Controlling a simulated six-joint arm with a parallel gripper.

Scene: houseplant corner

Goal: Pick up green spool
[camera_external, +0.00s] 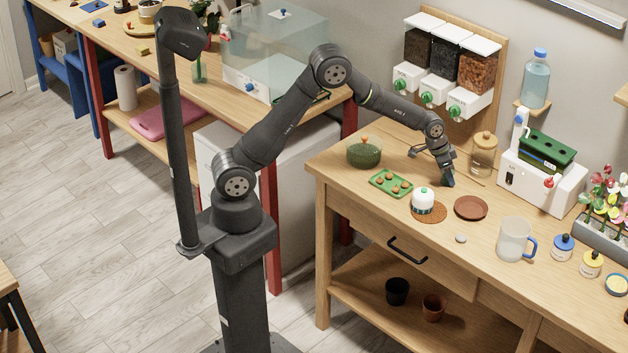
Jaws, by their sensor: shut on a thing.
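My gripper (447,182) is over the wooden workbench (345,180), just behind a brown saucer, and points down. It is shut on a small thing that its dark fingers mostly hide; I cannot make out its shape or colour. I cannot clearly pick out a green spool anywhere in view. A white and green round container (423,200) stands upright on a brown round mat, to the left of and in front of my gripper, apart from it.
The brown saucer (470,208) and a glass jar with a wooden lid (483,155) are close to my gripper. A green tray with brown pieces (391,184) and a green bowl (364,152) are left. A mug (513,240) and a white machine (541,184) are right.

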